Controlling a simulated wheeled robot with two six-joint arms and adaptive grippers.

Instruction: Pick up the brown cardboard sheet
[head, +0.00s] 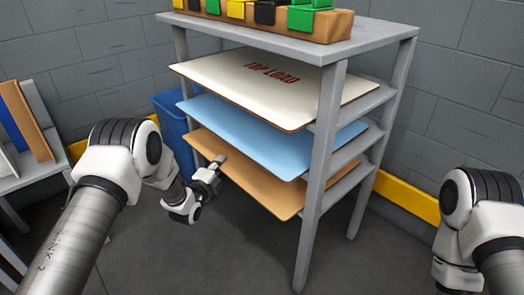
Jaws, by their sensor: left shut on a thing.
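The brown cardboard sheet (262,184) lies on the lowest visible level of a grey rack (316,150), under a blue sheet (270,137) and a white sheet (235,82) marked "TOP LOAD". Its near left edge sticks out of the rack. My left gripper (217,164) is at that left edge, shut on the brown sheet. The sheet still lies in the rack, and its far right part is hidden by the rack post and the blue sheet. My right arm shows at the right edge; its gripper is out of view.
The rack's top (350,40) carries a brown box (315,22) with coloured blocks. A blue bin (172,110) stands behind the rack's left side. A grey shelf (25,170) with upright boards is at far left. The floor in front is clear.

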